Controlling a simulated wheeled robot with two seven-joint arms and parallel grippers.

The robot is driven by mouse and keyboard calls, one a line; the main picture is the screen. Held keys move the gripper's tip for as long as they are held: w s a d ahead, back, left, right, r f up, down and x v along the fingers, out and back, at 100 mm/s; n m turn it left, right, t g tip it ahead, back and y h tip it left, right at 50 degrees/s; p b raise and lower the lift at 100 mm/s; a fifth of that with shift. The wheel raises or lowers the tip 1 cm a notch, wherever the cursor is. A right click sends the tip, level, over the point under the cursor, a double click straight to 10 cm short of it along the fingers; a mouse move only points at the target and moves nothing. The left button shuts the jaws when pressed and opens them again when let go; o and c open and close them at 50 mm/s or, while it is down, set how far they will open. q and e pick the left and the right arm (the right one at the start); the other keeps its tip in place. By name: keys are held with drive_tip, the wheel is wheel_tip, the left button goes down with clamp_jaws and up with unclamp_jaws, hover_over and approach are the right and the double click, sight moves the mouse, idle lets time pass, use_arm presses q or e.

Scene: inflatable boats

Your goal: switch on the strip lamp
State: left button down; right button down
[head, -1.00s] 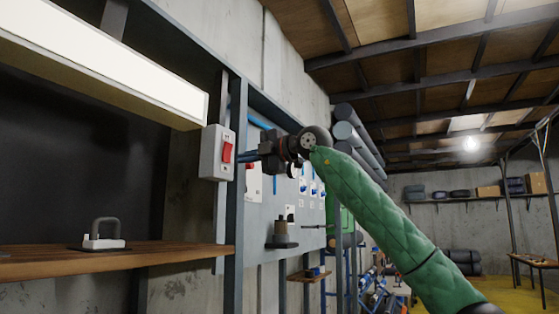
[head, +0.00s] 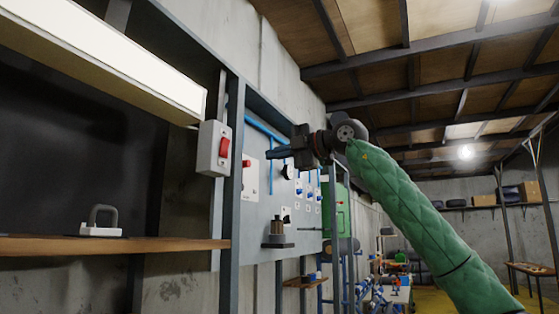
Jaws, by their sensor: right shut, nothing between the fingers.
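The strip lamp (head: 110,52) runs along the upper left, and its long panel looks bright white. A light grey switch box (head: 213,148) with a red rocker (head: 223,148) is fixed beside the lamp's right end, on the frame post. My right gripper (head: 270,154) is shut and empty. It is to the right of the switch in the picture, with its fingers pointing left and a visible gap to the rocker. My right arm in its green quilted sleeve comes in from the lower right. My left gripper is out of view.
A wooden shelf (head: 110,244) below the lamp carries a small handled device (head: 100,222). Behind my gripper is a grey panel (head: 262,215) with switches and a dark fitting (head: 278,236). A blue-grey post (head: 232,190) stands right of the switch.

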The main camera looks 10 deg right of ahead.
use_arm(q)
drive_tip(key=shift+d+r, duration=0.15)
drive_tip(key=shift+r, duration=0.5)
use_arm(e)
drive_tip(key=shift+s+d, duration=0.3)
drive_tip(key=shift+s, duration=0.1)
drive_tip(key=shift+s, duration=0.1)
